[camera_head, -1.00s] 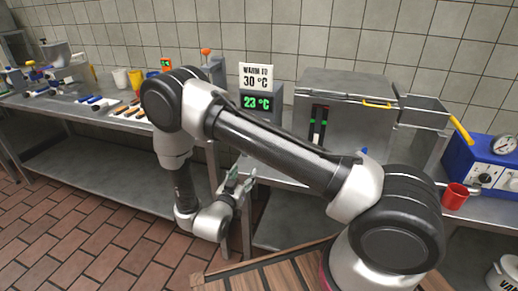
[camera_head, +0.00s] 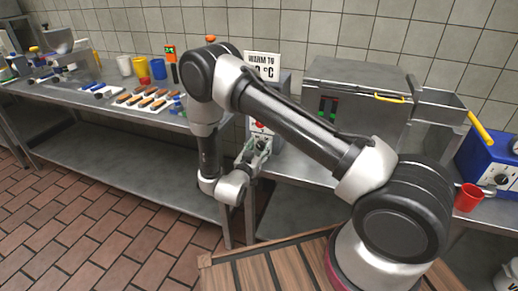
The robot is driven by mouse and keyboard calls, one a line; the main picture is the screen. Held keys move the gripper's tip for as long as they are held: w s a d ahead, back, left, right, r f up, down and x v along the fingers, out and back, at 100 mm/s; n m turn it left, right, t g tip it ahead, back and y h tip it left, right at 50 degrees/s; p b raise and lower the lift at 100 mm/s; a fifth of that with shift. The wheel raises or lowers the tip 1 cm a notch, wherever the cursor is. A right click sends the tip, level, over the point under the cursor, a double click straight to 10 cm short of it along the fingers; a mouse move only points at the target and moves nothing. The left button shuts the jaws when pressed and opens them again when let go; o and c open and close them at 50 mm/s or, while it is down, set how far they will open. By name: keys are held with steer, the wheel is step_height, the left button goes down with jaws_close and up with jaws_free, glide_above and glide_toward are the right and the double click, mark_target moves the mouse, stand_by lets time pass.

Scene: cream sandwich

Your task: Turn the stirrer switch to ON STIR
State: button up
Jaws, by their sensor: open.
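A grey stirrer unit (camera_head: 284,90) stands on the steel counter behind my arm, with a white "WARM TO" sign (camera_head: 262,66) on top. My arm covers much of its front, including most of the lit display. A small red spot (camera_head: 258,125) shows low on its front, just above my gripper; I cannot tell whether it belongs to the switch. The switch and its setting cannot be made out. My gripper (camera_head: 260,146) is open and empty, in front of the unit's lower part. I cannot tell whether it touches anything.
A steel box machine (camera_head: 352,85) with a yellow handle stands right of the unit. A red mug (camera_head: 467,198) and a blue box (camera_head: 490,165) with knobs are further right. The left table (camera_head: 135,165) holds cups and trays. A wooden surface (camera_head: 285,270) lies in front.

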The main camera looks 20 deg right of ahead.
steer(key=c, duration=1)
steer(key=shift+c, duration=0.2)
